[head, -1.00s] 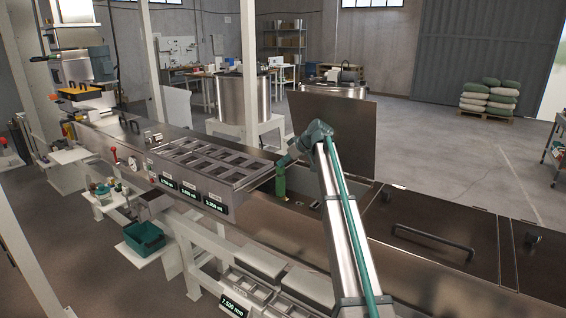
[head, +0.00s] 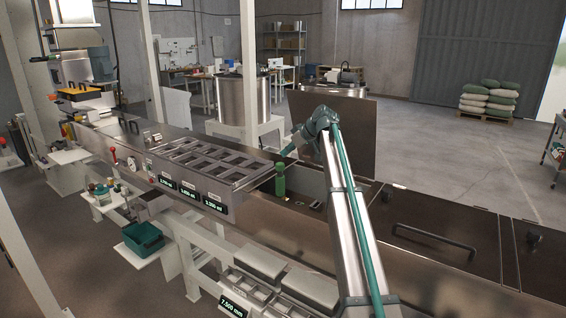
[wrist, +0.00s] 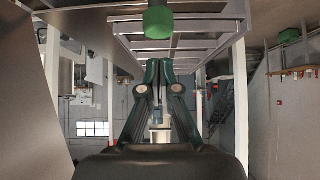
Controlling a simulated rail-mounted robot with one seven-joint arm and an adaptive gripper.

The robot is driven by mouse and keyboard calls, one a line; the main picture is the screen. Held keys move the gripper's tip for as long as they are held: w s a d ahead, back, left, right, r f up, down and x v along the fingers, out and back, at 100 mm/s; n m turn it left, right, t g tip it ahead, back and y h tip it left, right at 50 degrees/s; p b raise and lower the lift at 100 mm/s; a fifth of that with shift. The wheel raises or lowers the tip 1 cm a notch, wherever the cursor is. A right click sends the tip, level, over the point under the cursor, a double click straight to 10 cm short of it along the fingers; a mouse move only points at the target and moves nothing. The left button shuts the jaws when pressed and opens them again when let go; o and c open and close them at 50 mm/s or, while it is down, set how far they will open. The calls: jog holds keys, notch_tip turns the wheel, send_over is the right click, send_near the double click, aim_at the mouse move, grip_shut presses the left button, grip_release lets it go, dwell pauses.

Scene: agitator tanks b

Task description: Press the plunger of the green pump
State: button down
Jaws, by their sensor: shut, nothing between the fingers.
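The green pump (head: 280,180) stands upright beside the right end of the grey tray unit. It looks like a narrow green cylinder with a rounded top; its plunger cannot be told apart at this size. My gripper (head: 281,155) is above and just behind the pump's top, apart from it, tilted down to the left. In the wrist view my gripper's fingers (wrist: 159,64) are together with nothing between them. A green cylindrical end, apparently the pump (wrist: 158,22), shows beyond the fingertips at the upper middle of that view, with a gap between.
The tray unit (head: 190,187) with several pockets and displays is left of the pump. An open well lies right of the pump, with a raised metal panel (head: 350,130) behind it. A dark lid with a handle (head: 435,238) is further right. A steel tank (head: 238,100) stands behind.

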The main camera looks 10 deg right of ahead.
jog(key=b+v, duration=0.1)
jog(key=v, duration=0.6)
jog(key=shift+r+b, duration=0.2)
jog(key=shift+b, duration=0.2)
jog(key=shift+s+d, duration=0.1)
jog(key=shift+d, duration=0.05)
notch_tip(320, 180, up, 2)
jog(key=shift+r, duration=0.2)
dwell(0.3)
